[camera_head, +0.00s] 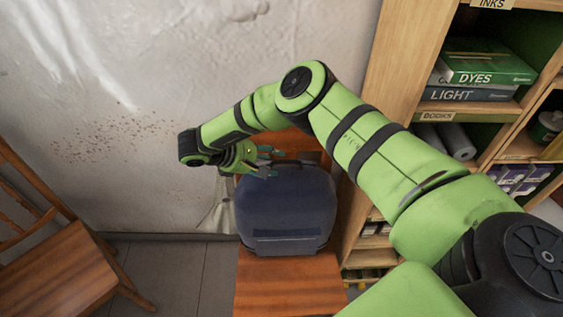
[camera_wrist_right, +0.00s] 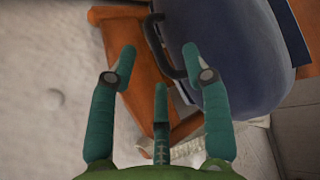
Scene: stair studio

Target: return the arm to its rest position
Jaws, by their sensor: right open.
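My right arm is green with dark bands and reaches in from the right of the head view, bent at its elbow. Its right gripper (camera_head: 266,161) is over the back left top of a dark blue bag (camera_head: 286,205). My left gripper is not in view.
The bag stands on a wooden chair (camera_head: 285,285). A wooden shelf unit (camera_head: 395,65) with labelled boxes (camera_head: 485,62) stands close on the right, under the arm. Another wooden chair (camera_head: 55,265) is at left. A stained wall (camera_head: 130,90) is behind; grey floor (camera_head: 170,265) shows between the chairs.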

